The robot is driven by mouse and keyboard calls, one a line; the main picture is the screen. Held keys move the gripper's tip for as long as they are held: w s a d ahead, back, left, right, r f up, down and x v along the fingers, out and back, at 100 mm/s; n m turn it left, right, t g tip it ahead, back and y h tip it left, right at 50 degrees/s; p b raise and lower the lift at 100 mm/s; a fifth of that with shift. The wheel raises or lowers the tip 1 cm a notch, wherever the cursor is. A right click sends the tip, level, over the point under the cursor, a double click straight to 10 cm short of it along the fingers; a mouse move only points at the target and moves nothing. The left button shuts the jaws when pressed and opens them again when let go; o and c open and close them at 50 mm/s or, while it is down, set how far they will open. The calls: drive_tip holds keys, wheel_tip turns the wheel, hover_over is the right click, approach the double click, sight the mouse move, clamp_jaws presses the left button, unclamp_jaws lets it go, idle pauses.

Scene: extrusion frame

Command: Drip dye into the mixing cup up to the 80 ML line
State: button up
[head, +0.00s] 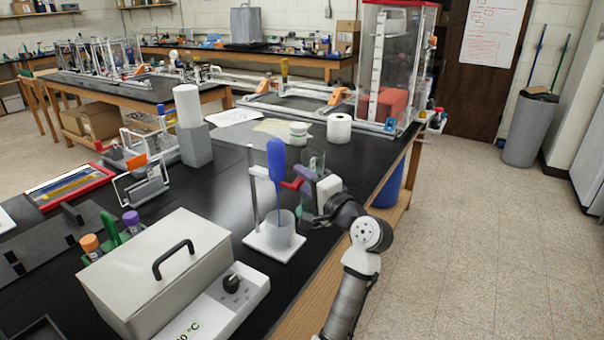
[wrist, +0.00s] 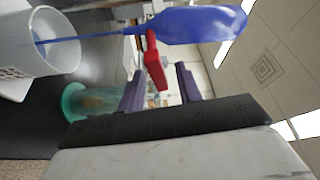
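The blue dropper (head: 276,162) hangs upright, bulb up, beside a white stand (head: 254,185). Its thin stem reaches down into the translucent mixing cup (head: 279,232) on the white base. In the wrist view, turned sideways, the dropper's bulb (wrist: 200,25) is at the top and the cup (wrist: 42,45) at the left. A red clamp or lever (head: 291,184) sticks out beside the dropper; it also shows in the wrist view (wrist: 155,65). My gripper (wrist: 159,75) is open, its purple fingers apart, with the red piece's end in the gap. The cup's markings and liquid level are unreadable.
A translucent greenish vessel (wrist: 88,100) stands near the gripper. A white-lidded heated bath (head: 165,265) is at the front left, beside capped tubes (head: 131,222). A grey block with a white cylinder (head: 190,125) and a paper roll (head: 339,128) stand behind. The bench's right edge is close.

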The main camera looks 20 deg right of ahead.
drive_tip(key=shift+w+a, duration=0.15)
drive_tip(key=shift+w, duration=0.4)
clamp_jaws()
drive_tip(key=shift+n+b, duration=0.5)
drive_tip(key=shift+b, duration=0.45)
drive_tip(key=shift+r+n+t, duration=0.2)
drive_tip(key=shift+n+t, duration=0.1)
unclamp_jaws()
drive_tip(key=shift+s, duration=0.1)
